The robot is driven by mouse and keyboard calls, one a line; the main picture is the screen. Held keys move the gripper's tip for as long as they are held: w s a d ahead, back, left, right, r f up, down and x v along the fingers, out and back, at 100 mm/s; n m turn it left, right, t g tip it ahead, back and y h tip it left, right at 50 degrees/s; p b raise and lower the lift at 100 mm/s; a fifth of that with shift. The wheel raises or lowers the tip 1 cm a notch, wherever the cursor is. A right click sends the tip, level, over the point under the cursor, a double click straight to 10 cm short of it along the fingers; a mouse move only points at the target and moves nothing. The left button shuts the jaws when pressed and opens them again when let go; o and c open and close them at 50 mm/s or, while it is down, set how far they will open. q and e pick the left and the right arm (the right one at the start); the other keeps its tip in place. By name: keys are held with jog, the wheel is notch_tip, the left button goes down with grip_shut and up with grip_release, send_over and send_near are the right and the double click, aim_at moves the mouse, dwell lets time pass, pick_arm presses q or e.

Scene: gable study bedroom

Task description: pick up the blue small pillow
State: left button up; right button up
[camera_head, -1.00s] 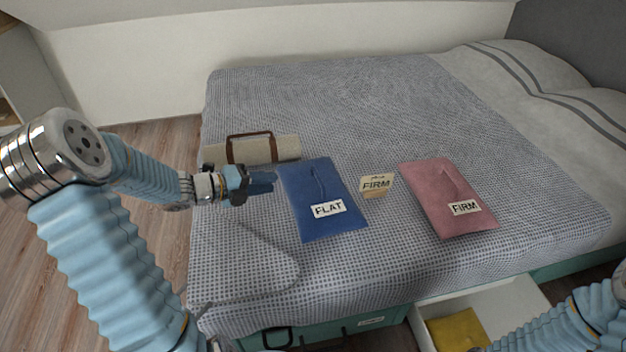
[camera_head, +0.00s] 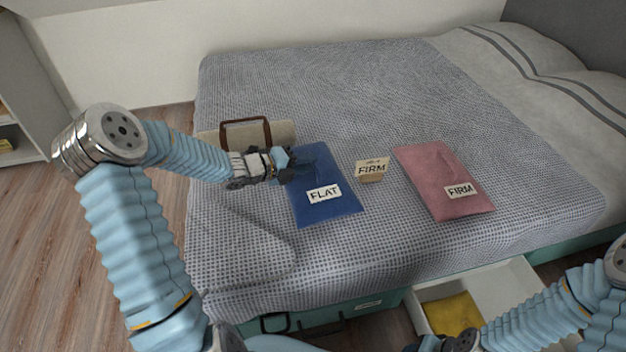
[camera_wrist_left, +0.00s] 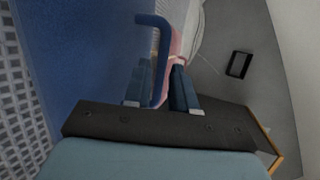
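The blue small pillow (camera_head: 325,207) lies flat on the bed near its front edge, with a white "FLAT" label. In the left wrist view its blue surface (camera_wrist_left: 85,60) fills the left side, and a thin blue loop (camera_wrist_left: 158,60) stands up from it. My left gripper (camera_head: 292,168) is at the pillow's upper left part. In the left wrist view its two fingers (camera_wrist_left: 161,85) are apart, on either side of the loop, with a narrow gap showing. My right gripper (camera_head: 438,344) is partly cut off at the bottom edge.
A pink pillow (camera_head: 430,180) labelled "FIRM" lies to the right. A beige bag (camera_head: 215,139) with a brown handle lies behind my left gripper. An open drawer (camera_head: 520,284) holds a yellow item (camera_head: 452,313).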

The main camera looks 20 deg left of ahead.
pick_arm(q)
grip_shut()
dwell(1.4)
